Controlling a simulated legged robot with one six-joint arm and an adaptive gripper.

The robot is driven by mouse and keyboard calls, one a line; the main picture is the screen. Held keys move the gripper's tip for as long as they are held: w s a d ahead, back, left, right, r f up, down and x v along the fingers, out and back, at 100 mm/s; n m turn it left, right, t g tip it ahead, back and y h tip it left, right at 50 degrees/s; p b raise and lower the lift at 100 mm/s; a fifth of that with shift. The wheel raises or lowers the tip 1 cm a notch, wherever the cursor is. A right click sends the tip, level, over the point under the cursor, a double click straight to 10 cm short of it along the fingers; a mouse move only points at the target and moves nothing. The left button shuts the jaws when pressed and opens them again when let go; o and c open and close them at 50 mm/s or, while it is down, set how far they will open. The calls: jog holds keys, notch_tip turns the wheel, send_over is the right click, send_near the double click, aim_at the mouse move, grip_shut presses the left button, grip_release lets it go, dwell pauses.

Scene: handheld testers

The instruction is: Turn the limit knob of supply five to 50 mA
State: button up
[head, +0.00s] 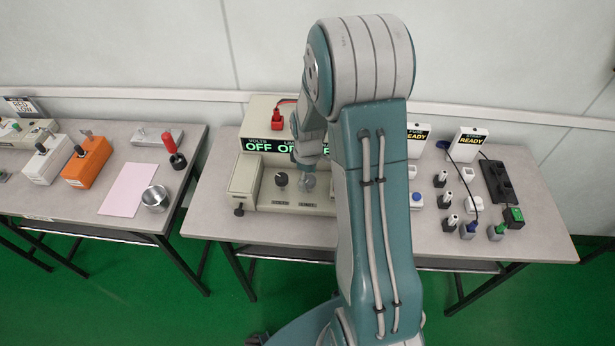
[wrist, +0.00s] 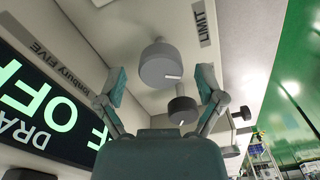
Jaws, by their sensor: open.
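Supply five (head: 245,176) is a beige box on the middle table; its name shows upside down in the wrist view. Its dark display (head: 262,146) shows green OFF readings, partly hidden by my arm. The limit knob (wrist: 158,66) is grey with a white pointer mark, beside the LIMIT label (wrist: 203,22); it also shows in the head view (head: 308,185). A black knob (wrist: 183,109) sits next to it, left of it in the head view (head: 281,180). My gripper (wrist: 162,78) is open, its fingers on either side of the limit knob in the picture; contact is not visible.
A red-topped part (head: 277,118) stands on the supply. Right of my arm are several small plugs (head: 440,180), a black socket strip (head: 496,180) and READY signs (head: 472,142). The left table holds an orange box (head: 87,163), pink sheet (head: 129,189) and metal cup (head: 155,198).

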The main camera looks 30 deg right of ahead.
aim_at(308, 178)
jog(key=shift+r, duration=0.1)
notch_tip(308, 178, up, 12)
dwell(0.4)
dwell(0.3)
